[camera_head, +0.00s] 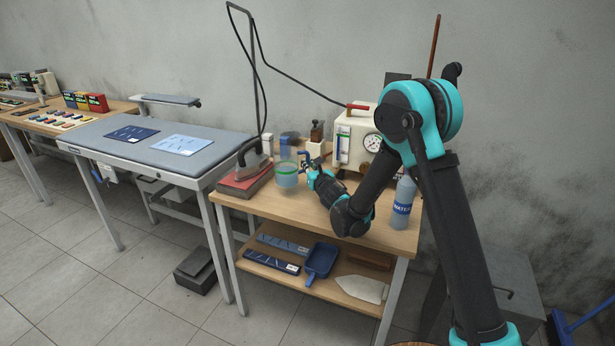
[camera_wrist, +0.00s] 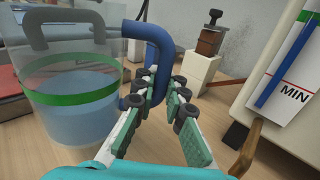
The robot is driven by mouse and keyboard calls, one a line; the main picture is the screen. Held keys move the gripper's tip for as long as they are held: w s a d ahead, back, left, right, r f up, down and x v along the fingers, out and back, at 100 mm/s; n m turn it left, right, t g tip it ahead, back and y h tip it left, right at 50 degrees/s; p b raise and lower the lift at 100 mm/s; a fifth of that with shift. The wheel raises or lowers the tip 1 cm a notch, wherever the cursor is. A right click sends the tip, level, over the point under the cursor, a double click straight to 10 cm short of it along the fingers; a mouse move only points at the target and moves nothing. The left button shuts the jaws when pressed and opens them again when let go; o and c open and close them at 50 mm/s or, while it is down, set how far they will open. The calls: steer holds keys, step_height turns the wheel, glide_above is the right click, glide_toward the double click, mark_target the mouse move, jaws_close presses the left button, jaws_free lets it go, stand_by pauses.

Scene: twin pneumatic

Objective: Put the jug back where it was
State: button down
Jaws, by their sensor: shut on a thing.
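The jug (camera_head: 287,176) is clear, with a green band, bluish water inside and a blue handle. It is at the left part of the wooden table (camera_head: 270,207), beside the iron. In the wrist view the jug (camera_wrist: 72,95) fills the left side and looks upright. My gripper (camera_head: 308,163) comes from the right and is shut on the jug's blue handle (camera_wrist: 158,50), which stands between the fingers. I cannot tell whether the jug's base touches the table.
An iron (camera_head: 254,160) on a reddish block stands left of the jug. A bluish see-through object (camera_head: 289,143) is behind it. A cream machine with a gauge (camera_head: 356,140) stands at the back right, with a labelled bottle (camera_head: 402,205) at the right. The front left tabletop is bare.

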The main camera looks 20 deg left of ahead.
steer(key=shift+f, duration=2.55)
steer(key=shift+f, duration=0.1)
steer(key=c, duration=1.6)
jaws_free()
